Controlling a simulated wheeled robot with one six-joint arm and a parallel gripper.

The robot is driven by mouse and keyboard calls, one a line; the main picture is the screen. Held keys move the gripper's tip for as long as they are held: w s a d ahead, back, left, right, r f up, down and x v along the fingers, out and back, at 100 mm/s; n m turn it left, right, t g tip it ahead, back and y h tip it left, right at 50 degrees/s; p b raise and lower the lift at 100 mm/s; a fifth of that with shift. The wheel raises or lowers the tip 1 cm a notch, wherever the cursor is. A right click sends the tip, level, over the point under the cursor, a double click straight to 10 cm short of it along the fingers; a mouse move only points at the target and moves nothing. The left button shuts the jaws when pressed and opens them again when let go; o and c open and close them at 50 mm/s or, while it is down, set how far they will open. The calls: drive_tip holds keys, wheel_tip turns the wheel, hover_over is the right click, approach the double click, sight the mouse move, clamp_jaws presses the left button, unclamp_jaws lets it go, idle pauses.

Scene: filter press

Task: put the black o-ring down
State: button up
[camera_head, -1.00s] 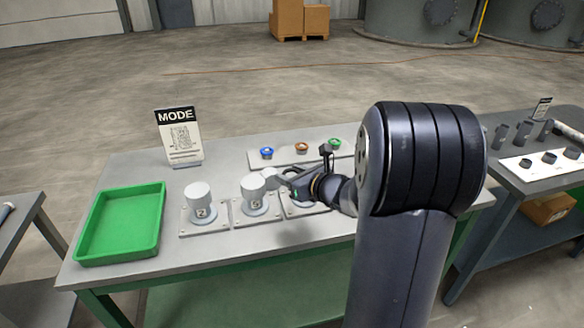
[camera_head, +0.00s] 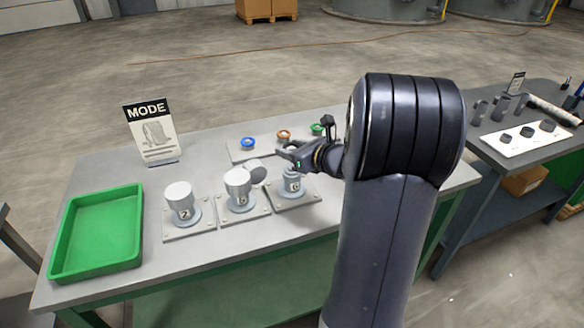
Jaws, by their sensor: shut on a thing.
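My gripper (camera_head: 290,152) is shut, its tips above the rightmost grey housing (camera_head: 292,184) on the bench. The black o-ring is in its jaws, too small and dark to make out clearly against the fingers. The rightmost housing stands without a cap over its top. A grey round disc (camera_head: 258,174) stands tilted beside it, behind the middle housing (camera_head: 239,190). The middle housing and the left housing (camera_head: 182,204) carry pale round caps. A pale board (camera_head: 239,155) behind them bears a blue ring (camera_head: 248,144), an orange ring (camera_head: 284,134) and a green ring (camera_head: 317,129).
A green tray (camera_head: 136,262) sits at the bench's left end, looking empty. A MODE sign (camera_head: 150,135) stands at the back left. A second bench (camera_head: 530,165) at the right holds a white board (camera_head: 523,138) with dark parts. Clear bench top lies between tray and sign.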

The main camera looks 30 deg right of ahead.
drive_tip(key=shift+f, duration=2.9)
drive_tip(key=shift+b, duration=0.35)
drive_tip(key=shift+f, duration=0.2)
drive_tip(key=o, duration=0.9)
drive_tip(key=shift+o, duration=0.2)
